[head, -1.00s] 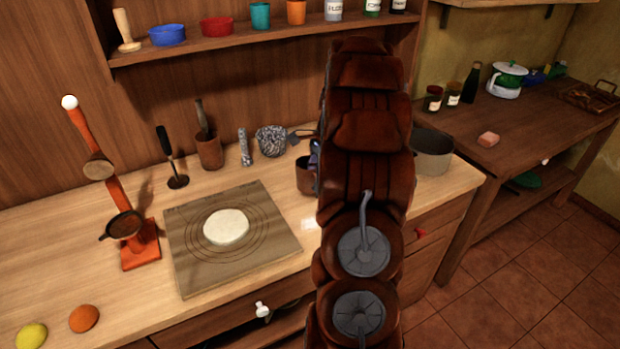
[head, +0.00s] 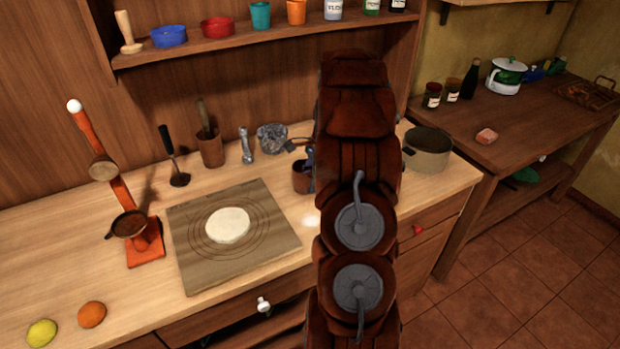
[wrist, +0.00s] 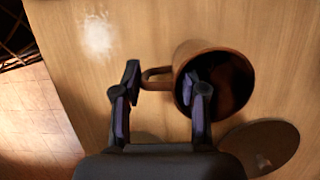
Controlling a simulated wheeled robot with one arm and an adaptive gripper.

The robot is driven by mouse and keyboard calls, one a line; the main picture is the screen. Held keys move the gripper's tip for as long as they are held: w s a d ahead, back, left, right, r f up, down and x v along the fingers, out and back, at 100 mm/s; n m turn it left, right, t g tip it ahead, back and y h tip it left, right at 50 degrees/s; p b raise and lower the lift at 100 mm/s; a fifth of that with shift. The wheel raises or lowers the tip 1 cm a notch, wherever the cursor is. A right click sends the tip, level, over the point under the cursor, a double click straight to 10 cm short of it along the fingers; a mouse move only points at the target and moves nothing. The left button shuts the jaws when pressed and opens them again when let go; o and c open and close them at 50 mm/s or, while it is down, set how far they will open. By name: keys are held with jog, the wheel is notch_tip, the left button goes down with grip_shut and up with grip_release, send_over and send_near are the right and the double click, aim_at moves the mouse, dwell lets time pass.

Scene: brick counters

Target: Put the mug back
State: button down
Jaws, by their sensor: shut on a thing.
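The brown mug (head: 301,178) stands on the light wood counter, right of the dough board, partly hidden behind my arm in the head view. In the wrist view the mug (wrist: 236,62) shows its dark open mouth, with its handle on the left side. My gripper (wrist: 161,78) is shut on the mug, one finger left of the handle and the other at the mug's near rim. In the head view my arm covers most of the gripper. I cannot tell whether the mug's base touches the counter.
A dark round disc (wrist: 262,146) lies near the mug. A dough board (head: 185,250), a wooden utensil cup (head: 211,151), a speckled vessel (head: 271,138) and a large pot (head: 428,160) stand around. A shelf (head: 190,53) runs above the counter.

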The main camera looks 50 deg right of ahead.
jog(key=shift+f, duration=0.15)
jog(key=c, duration=0.6)
grip_release()
jog(key=shift+c, duration=0.2)
jog(key=w+b+v, duration=0.1)
jog(key=b+v, duration=0.2)
jog(key=v, duration=0.9)
jog(key=shift+s, duration=0.45)
jog(key=s+a+r+n+g, duration=0.15)
jog(key=a+n, duration=0.35)
jog(key=a, duration=0.8)
jog(key=s+a+r+n+g, duration=0.1)
jog(key=s+a+r+n, duration=0.3)
jog(key=a, duration=0.8)
jog(key=s+a+f+n+h, duration=0.1)
jog(key=s+a+f+n, duration=0.3)
jog(key=s, duration=0.5)
jog(key=s+a+f+n+h, duration=0.2)
jog(key=s+a+f+n, duration=0.2)
jog(key=s+a+n, duration=0.5)
jog(key=shift+s+a, duration=0.6)
jog(key=shift+s, duration=0.25)
